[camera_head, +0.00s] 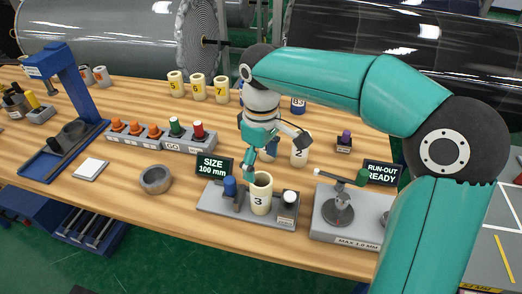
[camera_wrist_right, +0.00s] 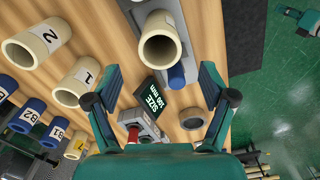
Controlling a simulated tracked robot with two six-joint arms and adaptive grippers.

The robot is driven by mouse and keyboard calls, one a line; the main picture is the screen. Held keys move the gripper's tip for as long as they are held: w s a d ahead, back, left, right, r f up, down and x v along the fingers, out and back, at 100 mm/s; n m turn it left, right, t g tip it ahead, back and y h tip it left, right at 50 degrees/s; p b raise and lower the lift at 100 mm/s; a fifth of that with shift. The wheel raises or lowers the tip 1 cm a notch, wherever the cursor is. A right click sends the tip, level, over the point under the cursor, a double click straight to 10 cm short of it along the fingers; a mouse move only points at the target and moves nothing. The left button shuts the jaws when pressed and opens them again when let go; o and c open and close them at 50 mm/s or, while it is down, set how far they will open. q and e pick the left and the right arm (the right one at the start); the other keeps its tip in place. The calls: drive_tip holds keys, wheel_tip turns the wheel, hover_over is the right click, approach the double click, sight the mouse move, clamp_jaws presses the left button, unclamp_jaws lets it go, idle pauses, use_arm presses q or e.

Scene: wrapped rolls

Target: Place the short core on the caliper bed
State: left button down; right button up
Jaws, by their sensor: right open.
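A cream core marked 3 (camera_head: 260,194) stands upright on the grey caliper bed (camera_head: 222,208), between a blue post (camera_head: 230,187) and a white-topped knob (camera_head: 289,198). The sign behind the bed reads SIZE 100 mm (camera_head: 212,166). In the right wrist view the core's open end (camera_wrist_right: 160,50) faces the camera, beyond the spread fingers. My right gripper (camera_head: 274,154) is open and empty, above and behind the bed, apart from the core as far as I can see. A core marked 2 (camera_head: 299,149) stands behind it, partly hidden by the gripper. My left gripper is out of view.
A run-out stand (camera_head: 340,240) sits right of the bed. A grey ring (camera_head: 156,180) lies left. Behind are a rack of coloured plugs (camera_head: 160,140), several yellow-labelled cores (camera_head: 198,87) and a blue press (camera_head: 72,85). The table's front edge is close.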

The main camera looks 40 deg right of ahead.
drive_tip(key=shift+r, duration=1.45)
